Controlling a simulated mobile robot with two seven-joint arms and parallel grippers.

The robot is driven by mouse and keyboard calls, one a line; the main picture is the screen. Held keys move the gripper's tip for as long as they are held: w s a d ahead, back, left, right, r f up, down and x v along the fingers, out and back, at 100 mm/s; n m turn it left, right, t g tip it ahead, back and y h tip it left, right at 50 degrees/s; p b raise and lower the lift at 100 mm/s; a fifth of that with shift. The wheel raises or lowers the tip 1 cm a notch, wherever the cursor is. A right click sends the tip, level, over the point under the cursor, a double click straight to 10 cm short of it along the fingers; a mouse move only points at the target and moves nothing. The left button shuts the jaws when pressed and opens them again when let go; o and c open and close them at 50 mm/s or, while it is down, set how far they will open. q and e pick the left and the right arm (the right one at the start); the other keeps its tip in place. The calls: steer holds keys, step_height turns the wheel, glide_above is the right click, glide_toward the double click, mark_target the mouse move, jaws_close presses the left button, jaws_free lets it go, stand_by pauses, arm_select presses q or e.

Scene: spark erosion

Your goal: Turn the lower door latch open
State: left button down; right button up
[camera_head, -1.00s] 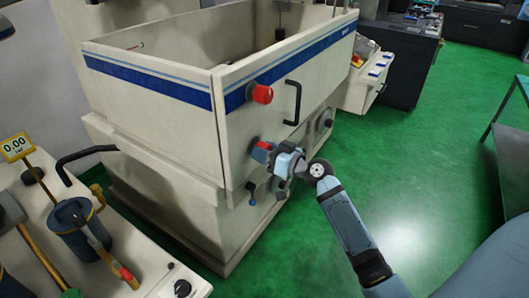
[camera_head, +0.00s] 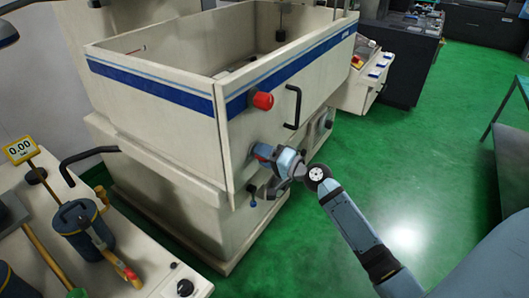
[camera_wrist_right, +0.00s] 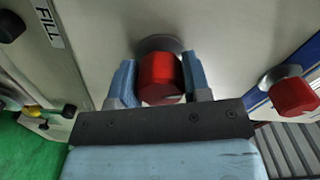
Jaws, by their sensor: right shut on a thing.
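The lower door latch (camera_wrist_right: 160,78) is a red knob on a dark round base on the machine's cream door. In the right wrist view it sits between the two blue fingers of my right gripper (camera_wrist_right: 160,82). In the head view my right gripper (camera_head: 264,155) is closed around the latch and hides most of it. The red upper latch (camera_head: 263,101) sits above it on the blue stripe and also shows at the right of the wrist view (camera_wrist_right: 293,95). The latch's exact turn angle is hard to tell. My left gripper is not in view.
A black door handle (camera_head: 293,107) stands out to the right of the upper latch. A small blue-tipped lever (camera_head: 252,194) is below my gripper. A bench with a blue canister (camera_head: 85,232) is at the lower left. Green floor (camera_head: 420,170) is open to the right.

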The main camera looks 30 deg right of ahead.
steer(key=shift+r+m+p, duration=0.1)
steer(key=shift+m+p, duration=0.35)
steer(key=shift+m, duration=0.75)
steer(key=o, duration=0.9)
steer(key=shift+o, duration=0.2)
steer(key=shift+s+d+f, duration=0.2)
steer(key=shift+s, duration=0.15)
steer(key=b+v, duration=0.4)
steer(key=v, duration=0.9)
steer(key=shift+r, duration=0.15)
